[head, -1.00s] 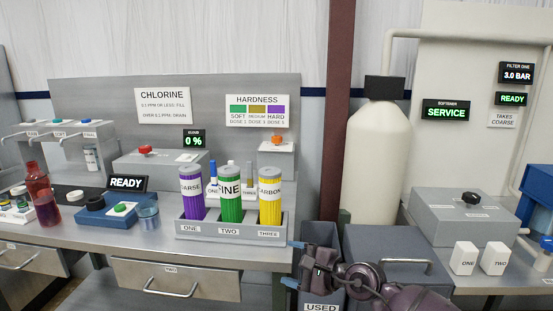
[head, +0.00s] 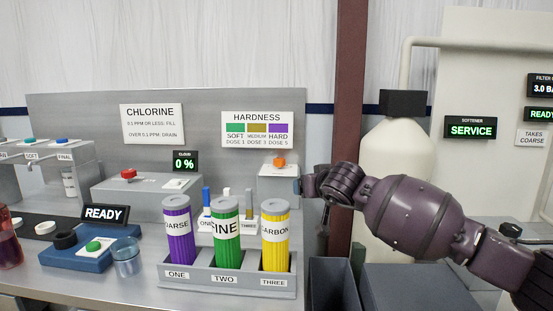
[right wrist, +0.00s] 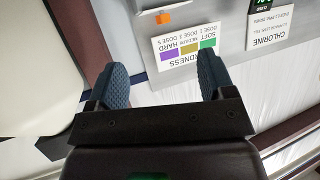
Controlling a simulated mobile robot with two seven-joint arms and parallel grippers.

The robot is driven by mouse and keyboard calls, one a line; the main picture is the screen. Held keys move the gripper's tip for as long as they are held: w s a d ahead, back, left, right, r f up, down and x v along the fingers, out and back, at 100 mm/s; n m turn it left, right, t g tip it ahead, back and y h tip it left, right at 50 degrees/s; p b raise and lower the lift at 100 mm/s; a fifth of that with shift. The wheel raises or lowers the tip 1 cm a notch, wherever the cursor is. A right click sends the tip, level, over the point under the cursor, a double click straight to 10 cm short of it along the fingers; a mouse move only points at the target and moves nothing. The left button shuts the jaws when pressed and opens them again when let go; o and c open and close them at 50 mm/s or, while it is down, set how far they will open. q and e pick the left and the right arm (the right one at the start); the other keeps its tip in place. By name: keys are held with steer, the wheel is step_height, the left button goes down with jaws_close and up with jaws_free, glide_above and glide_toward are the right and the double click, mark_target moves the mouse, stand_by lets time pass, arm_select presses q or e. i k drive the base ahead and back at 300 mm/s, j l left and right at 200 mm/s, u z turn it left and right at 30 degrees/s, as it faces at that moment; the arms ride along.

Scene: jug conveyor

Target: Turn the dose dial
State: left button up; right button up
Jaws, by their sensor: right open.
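No dial in view is labelled as the dose dial. An orange knob (head: 279,161) stands on a small grey box (head: 278,182) below the hardness sign (head: 257,129). The orange knob also shows upside down at the top of the right wrist view (right wrist: 163,18), beyond the fingertips. My right gripper (head: 300,187) is just right of that box, with its fingers mostly hidden in the head view. In the right wrist view my right gripper (right wrist: 163,72) is open, with nothing between its blue pads. A black knob (head: 510,230) is at the far right, partly behind my arm. My left gripper is out of view.
A rack (head: 228,280) holds purple, green and yellow cartridges in front of the orange-knob box. Several thin coloured sticks stand behind them. A red knob (head: 129,174) sits on a grey box to the left. A brown post (head: 351,90) and white tank (head: 395,150) stand right.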

mark_target(278, 162)
steer(key=i+j, duration=0.2)
steer(key=i, duration=0.3)
steer(key=i+j, duration=0.2)
steer(key=i, duration=0.3)
